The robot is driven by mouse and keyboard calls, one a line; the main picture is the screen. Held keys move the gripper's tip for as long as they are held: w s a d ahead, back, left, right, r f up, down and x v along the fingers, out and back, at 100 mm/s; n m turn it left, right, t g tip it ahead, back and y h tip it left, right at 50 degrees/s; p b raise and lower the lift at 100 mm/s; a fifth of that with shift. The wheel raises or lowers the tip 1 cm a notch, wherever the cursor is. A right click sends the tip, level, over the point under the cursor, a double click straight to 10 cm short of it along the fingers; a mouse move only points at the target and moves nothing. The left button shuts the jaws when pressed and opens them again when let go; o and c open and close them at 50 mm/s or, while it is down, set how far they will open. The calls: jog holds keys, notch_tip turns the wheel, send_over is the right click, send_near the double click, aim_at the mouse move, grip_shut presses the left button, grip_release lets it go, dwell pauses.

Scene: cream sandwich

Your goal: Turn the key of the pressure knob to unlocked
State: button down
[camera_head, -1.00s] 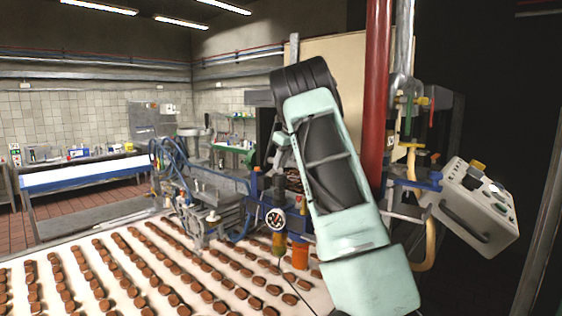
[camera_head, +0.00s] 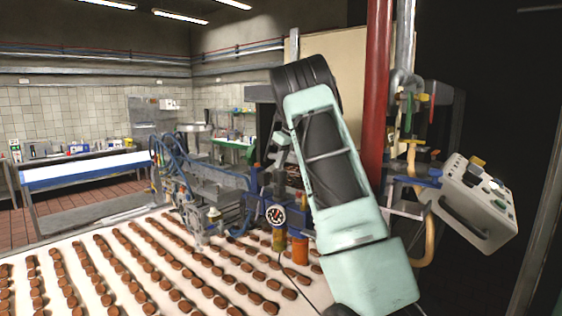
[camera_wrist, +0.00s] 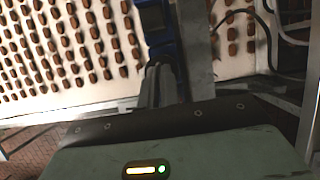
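A round gauge with a dark face and pale rim (camera_head: 276,215) sits on blue fittings of the machine, left of my pale green arm in the head view. A key, and which part is the pressure knob, I cannot make out. In the wrist view my gripper (camera_wrist: 160,70) points toward the machine. Its two grey fingers look close together, with nothing visible between them. A blue machine part (camera_wrist: 157,20) shows just beyond the fingertips; I cannot tell whether they touch it. In the head view my arm hides the gripper's tips and part of the machine.
A white conveyor (camera_head: 120,290) with rows of brown pieces runs in front of the machine. A red vertical pipe (camera_head: 377,90) and a pale control box (camera_head: 475,205) stand to the right. A grey upright bar (camera_wrist: 195,50) is close beside the fingers.

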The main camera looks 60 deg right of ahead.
jog(key=n, duration=0.1)
jog(key=n+y, duration=0.1)
jog(key=n, duration=0.1)
jog(key=n+y, duration=0.1)
jog(key=n, duration=0.1)
jog(key=shift+d, duration=0.25)
jog(key=shift+n+g+y, duration=0.35)
jog(key=shift+n, duration=0.85)
jog(key=shift+n+g+y, duration=0.35)
jog(key=shift+n, duration=0.85)
jog(key=c, duration=1.6)
grip_release()
jog(key=shift+w, duration=0.1)
